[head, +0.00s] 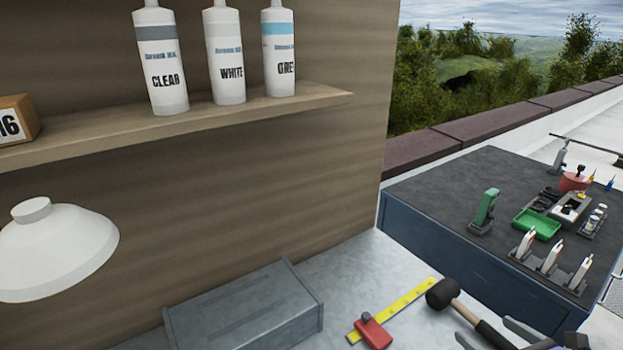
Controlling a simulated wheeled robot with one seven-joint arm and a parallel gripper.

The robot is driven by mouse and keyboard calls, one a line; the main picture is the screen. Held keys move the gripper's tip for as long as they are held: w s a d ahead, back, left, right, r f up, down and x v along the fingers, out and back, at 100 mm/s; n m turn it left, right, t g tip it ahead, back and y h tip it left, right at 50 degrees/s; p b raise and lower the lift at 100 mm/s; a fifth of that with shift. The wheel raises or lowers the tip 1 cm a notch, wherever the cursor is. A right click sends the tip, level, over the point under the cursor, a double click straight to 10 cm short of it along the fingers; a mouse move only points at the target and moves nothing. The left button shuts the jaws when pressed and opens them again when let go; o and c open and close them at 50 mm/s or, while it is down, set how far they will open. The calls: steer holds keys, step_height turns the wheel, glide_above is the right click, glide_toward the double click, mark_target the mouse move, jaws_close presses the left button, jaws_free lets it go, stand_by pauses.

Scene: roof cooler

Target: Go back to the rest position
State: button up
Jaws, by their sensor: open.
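A yellow rule and red tool (373,332) lie left of the mallet, near a grey metal box (243,308). A shelf (215,113) holds three sealant bottles; a white lamp (55,250) hangs below. A dark-topped cabinet (440,200) carries several tools.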

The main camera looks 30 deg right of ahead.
steer(key=shift+d+r+n, duration=0.15)
steer(key=shift+n, duration=0.25)
steer(key=d+r+n+h, duration=0.2)
steer(key=d+n, duration=0.1)
steer(key=s+d+n+h, duration=0.1)
steer(key=shift+s+d+r+n+h, duration=0.1)
steer(key=shift+d+r+n+h, duration=0.05)
steer(key=shift+r+n+h, duration=0.2)
steer(key=shift+s+r+n+h, duration=0.1)
steer(key=shift+s+n+h, duration=0.15)
steer(key=shift+n, duration=0.4)
steer(key=shift+s+r+n+h, duration=0.1)
steer(key=shift+n+h, duration=0.1)
steer(key=shift+n, duration=0.4)
steer(key=s+a+n+y, duration=0.2)
steer(key=s+a+n, duration=0.3)
steer(key=a+n, duration=0.5)
steer(key=s+a+n+t+y, duration=0.1)
steer(key=s+a+n+y, duration=0.2)
steer(key=a+n, duration=0.7)
steer(key=s+a+r+n+t+y, duration=0.1)
steer(key=s+a+n, duration=0.6)
steer(key=a, duration=0.8)
steer(key=n+y, duration=0.1)
steer(key=n, duration=0.2)
steer(key=shift+a+n+y, duration=0.15)
steer(key=shift+n+y, duration=0.15)
steer(key=shift+y, duration=0.1)
steer(key=shift+r, duration=0.1)
